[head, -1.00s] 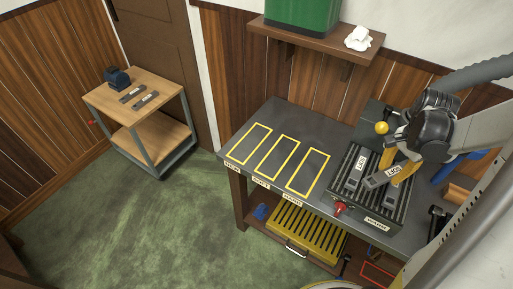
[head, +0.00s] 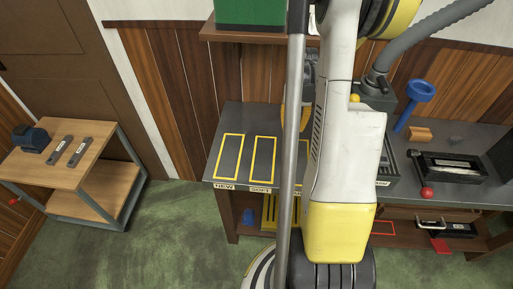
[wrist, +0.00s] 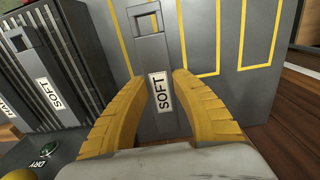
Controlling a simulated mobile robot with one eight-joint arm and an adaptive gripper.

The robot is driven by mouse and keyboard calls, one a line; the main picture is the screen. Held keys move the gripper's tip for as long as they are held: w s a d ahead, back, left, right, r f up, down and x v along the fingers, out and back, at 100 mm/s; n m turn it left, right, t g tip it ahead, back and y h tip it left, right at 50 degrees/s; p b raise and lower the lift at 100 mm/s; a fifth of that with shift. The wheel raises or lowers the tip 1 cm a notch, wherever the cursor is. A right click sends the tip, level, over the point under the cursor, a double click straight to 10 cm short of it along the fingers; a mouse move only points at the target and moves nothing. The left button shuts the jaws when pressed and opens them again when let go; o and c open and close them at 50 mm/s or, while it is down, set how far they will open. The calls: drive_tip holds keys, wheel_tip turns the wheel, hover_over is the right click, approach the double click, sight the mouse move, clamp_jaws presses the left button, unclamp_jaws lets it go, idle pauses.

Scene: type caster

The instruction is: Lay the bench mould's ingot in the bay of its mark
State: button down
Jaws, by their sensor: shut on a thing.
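My gripper (wrist: 158,110) is shut on a grey ingot (wrist: 155,55) marked SOFT, with a yellow finger on either side of it. Bench and yellow bay lines show behind the ingot; I cannot tell its height above the bench. In the head view my arm hides the ingot and most of my gripper. The NEW bay (head: 228,157) and SOFT bay (head: 262,158) are empty yellow outlines on the bench. My arm mostly covers a third bay.
A wooden trolley (head: 80,155) at left carries two dark bars and a dark blue object. A shelf (head: 260,34) with a green box hangs above the bench. A black tray (head: 450,167), a blue tool (head: 410,105) and a wooden block (head: 418,134) are at the bench's right.

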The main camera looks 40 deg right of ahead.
drive_tip(key=b, duration=0.4)
hover_over(263, 160)
wheel_tip(263, 160, down, 7)
drive_tip(key=shift+s+r, duration=0.1)
drive_tip(key=shift+f+b, duration=0.85)
drive_tip(key=shift+f, duration=1.1)
drive_tip(key=shift+f, duration=0.15)
drive_tip(key=c, duration=1.2)
unclamp_jaws()
drive_tip(key=shift+o, duration=0.3)
